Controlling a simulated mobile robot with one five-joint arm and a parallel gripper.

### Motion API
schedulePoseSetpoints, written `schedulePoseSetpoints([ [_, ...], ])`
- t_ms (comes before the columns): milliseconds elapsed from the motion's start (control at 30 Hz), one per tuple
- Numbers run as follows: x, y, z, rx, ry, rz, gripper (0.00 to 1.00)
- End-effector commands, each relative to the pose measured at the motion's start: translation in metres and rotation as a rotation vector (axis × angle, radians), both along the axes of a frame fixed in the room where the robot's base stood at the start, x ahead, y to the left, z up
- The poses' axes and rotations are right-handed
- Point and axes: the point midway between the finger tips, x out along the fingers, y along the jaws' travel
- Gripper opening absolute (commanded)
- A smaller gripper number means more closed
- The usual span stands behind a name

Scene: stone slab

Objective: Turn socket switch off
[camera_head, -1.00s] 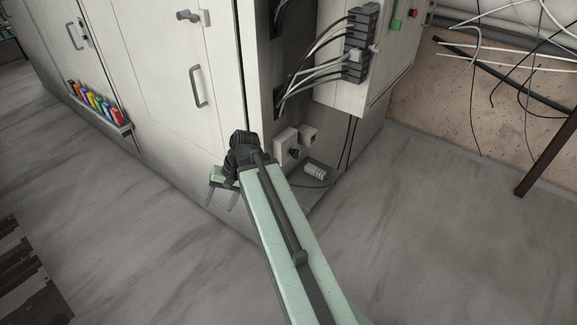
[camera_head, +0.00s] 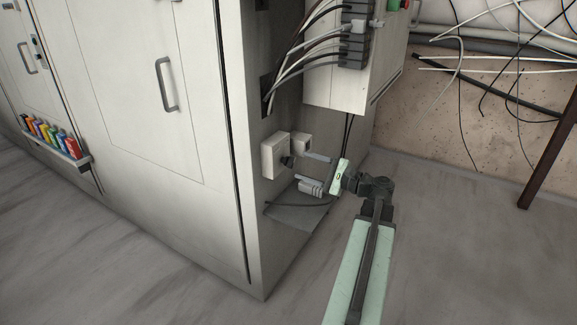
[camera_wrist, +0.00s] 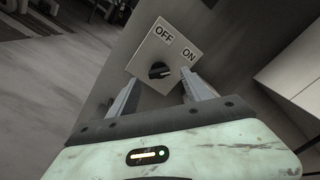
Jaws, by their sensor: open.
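The socket switch is a pale square plate (camera_wrist: 165,52) with a black round knob (camera_wrist: 159,70) in the wrist view. The labels OFF and ON stand above the knob, OFF to the left and ON to the right. A small light mark shows on the knob's right side, but I cannot tell its setting surely. In the head view the switch box (camera_head: 275,157) sits low on the cabinet side. My gripper (camera_head: 313,169) is open in front of it. In the wrist view its two fingers (camera_wrist: 158,78) stand left and right of the knob, with a gap to it.
A smaller pale box (camera_head: 301,144) is beside the switch box. A dark ledge (camera_head: 297,218) lies below. A connector block (camera_head: 356,40) with cables hangs above. Coloured bottles (camera_head: 50,136) stand on a rack at left.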

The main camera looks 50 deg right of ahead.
Motion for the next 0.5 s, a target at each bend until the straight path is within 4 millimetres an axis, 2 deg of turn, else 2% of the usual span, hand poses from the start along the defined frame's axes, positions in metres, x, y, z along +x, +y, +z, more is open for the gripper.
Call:
schedulePoseSetpoints([
  [100,0.026,0.008,0.0,-0.001,0.0,0.007,0.57],
  [233,0.046,0.013,0.0,-0.001,0.001,0.008,0.57],
  [367,0.056,0.016,0.0,-0.001,0.001,0.006,0.57],
  [500,0.058,0.017,-0.001,-0.002,0.001,0.007,0.57],
])
